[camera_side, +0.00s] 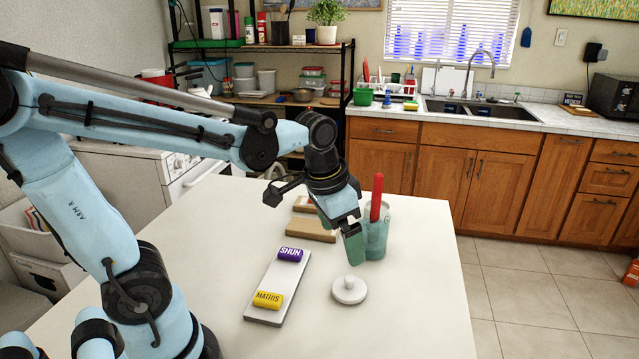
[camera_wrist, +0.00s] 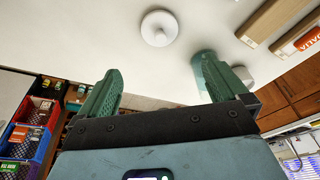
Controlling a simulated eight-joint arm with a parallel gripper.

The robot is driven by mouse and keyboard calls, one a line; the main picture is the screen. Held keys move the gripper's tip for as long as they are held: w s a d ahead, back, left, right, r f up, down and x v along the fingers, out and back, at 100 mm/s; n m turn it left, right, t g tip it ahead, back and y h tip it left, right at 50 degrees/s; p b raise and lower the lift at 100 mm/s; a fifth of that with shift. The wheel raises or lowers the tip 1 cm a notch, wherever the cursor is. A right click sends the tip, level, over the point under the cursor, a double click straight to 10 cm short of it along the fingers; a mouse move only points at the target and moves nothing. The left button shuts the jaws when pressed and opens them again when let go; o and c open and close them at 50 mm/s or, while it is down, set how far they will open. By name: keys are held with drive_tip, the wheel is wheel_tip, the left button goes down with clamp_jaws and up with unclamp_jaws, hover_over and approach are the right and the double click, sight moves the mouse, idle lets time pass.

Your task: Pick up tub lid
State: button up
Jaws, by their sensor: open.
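The tub lid (camera_side: 349,291) is a white disc with a round knob on top, lying flat on the white table. In the wrist view the lid (camera_wrist: 159,28) is at the top, beyond the fingertips and roughly centred between them. My gripper (camera_side: 353,260) points down above the table, just above and behind the lid, apart from it. In the wrist view my gripper (camera_wrist: 158,68) has its two green fingers spread wide with nothing between them.
A teal tumbler (camera_side: 378,243) holding a red item (camera_side: 376,197) stands close beside my gripper. A pale board (camera_side: 270,299) with purple and yellow labelled blocks lies left of the lid. Wooden pieces (camera_side: 311,229) lie behind. The table right and front of the lid is clear.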

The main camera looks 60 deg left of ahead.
sight(349, 278)
drive_tip(key=shift+m+g, duration=0.3)
drive_tip(key=shift+g, duration=0.4)
drive_tip(key=shift+w+f, duration=0.45)
drive_tip(key=shift+f, duration=1.7)
drive_tip(key=shift+w+f, duration=0.4)
drive_tip(key=shift+f, duration=1.7)
drive_tip(key=shift+w+f, duration=0.45)
drive_tip(key=shift+f, duration=1.7)
drive_tip(key=c, duration=1.1)
drive_tip(key=shift+r, duration=0.15)
